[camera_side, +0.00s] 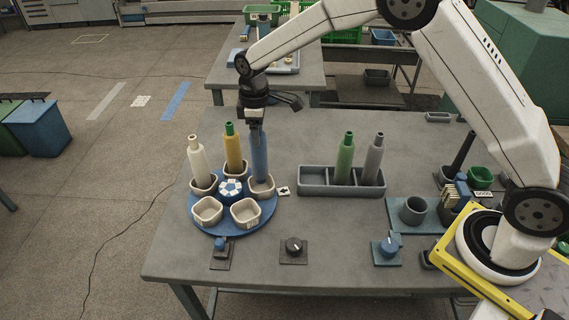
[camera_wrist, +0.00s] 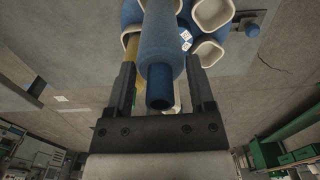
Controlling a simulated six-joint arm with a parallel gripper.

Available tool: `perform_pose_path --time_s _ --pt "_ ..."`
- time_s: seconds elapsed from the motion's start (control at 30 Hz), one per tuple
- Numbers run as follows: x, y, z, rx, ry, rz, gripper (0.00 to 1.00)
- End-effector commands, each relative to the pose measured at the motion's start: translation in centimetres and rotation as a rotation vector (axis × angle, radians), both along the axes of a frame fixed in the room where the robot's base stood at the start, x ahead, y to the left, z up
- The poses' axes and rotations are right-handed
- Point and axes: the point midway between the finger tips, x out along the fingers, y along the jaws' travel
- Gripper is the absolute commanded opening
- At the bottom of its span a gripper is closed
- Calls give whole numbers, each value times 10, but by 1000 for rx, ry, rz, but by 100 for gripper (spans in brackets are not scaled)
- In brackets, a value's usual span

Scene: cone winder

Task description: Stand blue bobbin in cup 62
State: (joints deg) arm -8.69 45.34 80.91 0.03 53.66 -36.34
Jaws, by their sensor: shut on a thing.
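The blue bobbin (camera_side: 260,157) hangs upright below my gripper (camera_side: 256,119), which is shut on its top end. In the wrist view the blue bobbin (camera_wrist: 162,45) lies between the two fingers. Its lower end is at the right-hand cup (camera_side: 261,187) of the blue round turntable (camera_side: 232,232); I cannot tell whether it rests on the cup floor. Cup numbers are too small to read. A cream bobbin (camera_side: 195,163) and a yellow bobbin (camera_side: 233,150) stand in other cups. Two front cups (camera_side: 207,212) (camera_side: 246,213) are empty.
A grey tray (camera_side: 314,190) to the right holds a green bobbin (camera_side: 345,160) and a grey bobbin (camera_side: 373,160). A small marked tile (camera_side: 284,191) lies beside the turntable. Knobs (camera_side: 293,246) line the table front.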

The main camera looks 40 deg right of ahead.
Motion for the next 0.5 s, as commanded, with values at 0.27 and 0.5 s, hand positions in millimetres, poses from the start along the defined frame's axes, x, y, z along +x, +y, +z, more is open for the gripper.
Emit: perform_pose_path --time_s 0.27,0.5 --pt "0 0 -8 0 1 0 18" --pt "0 0 -15 -1 1 0 18"
